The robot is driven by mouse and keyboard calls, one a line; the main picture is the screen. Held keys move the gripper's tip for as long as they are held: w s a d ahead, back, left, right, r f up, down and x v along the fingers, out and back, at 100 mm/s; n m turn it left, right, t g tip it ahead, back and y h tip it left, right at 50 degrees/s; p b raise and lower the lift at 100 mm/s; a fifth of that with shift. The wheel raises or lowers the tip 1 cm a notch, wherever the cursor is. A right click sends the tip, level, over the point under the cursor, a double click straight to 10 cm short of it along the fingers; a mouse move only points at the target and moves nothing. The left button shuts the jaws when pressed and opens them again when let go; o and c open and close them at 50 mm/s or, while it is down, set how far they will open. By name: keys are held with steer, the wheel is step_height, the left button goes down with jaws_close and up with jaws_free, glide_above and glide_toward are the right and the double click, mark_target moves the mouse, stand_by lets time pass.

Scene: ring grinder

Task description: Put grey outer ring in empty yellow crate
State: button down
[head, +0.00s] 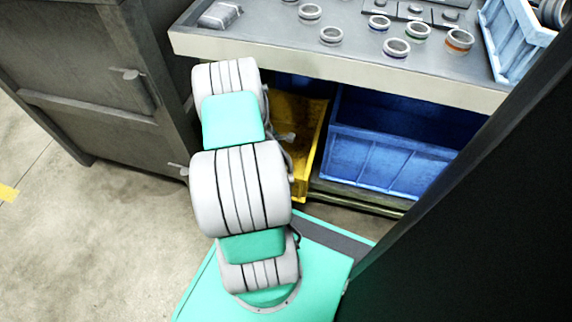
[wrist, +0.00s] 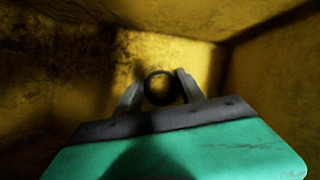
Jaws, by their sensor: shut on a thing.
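My gripper (wrist: 160,86) shows in the wrist view, inside the yellow crate (wrist: 270,75). Its two fingers are shut on a dark ring (wrist: 160,88), held between the fingertips. The ring is in shadow, so its grey colour is hard to tell. The crate's yellow walls surround the gripper, and no other thing shows in the visible part of the crate. I cannot tell whether the ring touches the crate floor.
A blue crate (head: 385,165) stands right of the yellow crate under the grey table (head: 360,72). Several rings, including one with an orange band (head: 459,41), stand on the table. Another blue crate (head: 512,45) is at its right. A grey cabinet (head: 100,80) stands at the left.

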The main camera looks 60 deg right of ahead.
steer(key=shift+f, duration=0.15)
steer(key=c, duration=0.7)
jaws_free()
steer(key=p+v, duration=0.6)
steer(key=v, duration=0.6)
steer(key=shift+p, duration=0.3)
